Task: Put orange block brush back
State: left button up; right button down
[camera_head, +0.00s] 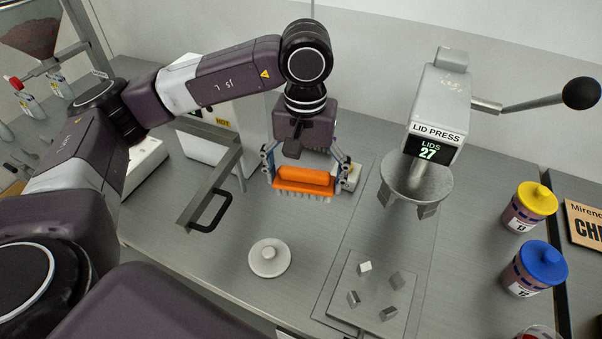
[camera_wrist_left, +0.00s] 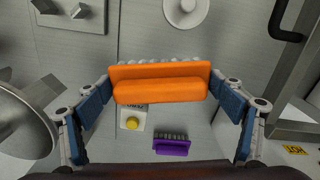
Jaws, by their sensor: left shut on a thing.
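The orange block brush (camera_head: 304,181) has an orange back and pale bristles that point down. My left gripper (camera_head: 306,172) is shut on it and holds it above the grey counter. In the left wrist view the orange brush (camera_wrist_left: 160,82) sits between the two blue-padded fingers of the left gripper (camera_wrist_left: 162,95). A purple brush (camera_wrist_left: 171,145) lies on the counter below, beside a small white box with a yellow button (camera_wrist_left: 132,123). My right gripper is not seen.
The lid press (camera_head: 432,135) stands right of the brush, with a metal fixture plate (camera_head: 372,290) before it. A white round lid (camera_head: 269,258) lies on the counter. A hood with a black handle (camera_head: 211,210) is at left. Yellow-lidded (camera_head: 535,198) and blue-lidded (camera_head: 541,262) jars stand at right.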

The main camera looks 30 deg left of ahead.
pick_arm(q)
jog(key=w+a+r+n, duration=0.3)
jog(key=w+a+n, duration=0.15)
jog(key=w, duration=0.25)
jog(key=w+a+r+n, duration=0.35)
jog(key=w+n, duration=0.25)
jog(key=w, duration=0.2)
jog(key=shift+n, duration=0.25)
jog(key=f, duration=0.4)
jog(key=f+p, duration=0.1)
jog(key=f, duration=0.9)
jog(key=shift+s+a+f+p, duration=0.15)
jog(key=shift+s+a+p, duration=0.05)
jog(key=shift+a+p, duration=0.1)
jog(key=shift+w+f, duration=0.1)
jog(key=shift+f, duration=0.5)
notch_tip(320, 180, down, 4)
jog(key=shift+f+p, duration=0.1)
jog(key=shift+p, duration=0.6)
jog(key=shift+f, duration=0.2)
jog(key=o, duration=1)
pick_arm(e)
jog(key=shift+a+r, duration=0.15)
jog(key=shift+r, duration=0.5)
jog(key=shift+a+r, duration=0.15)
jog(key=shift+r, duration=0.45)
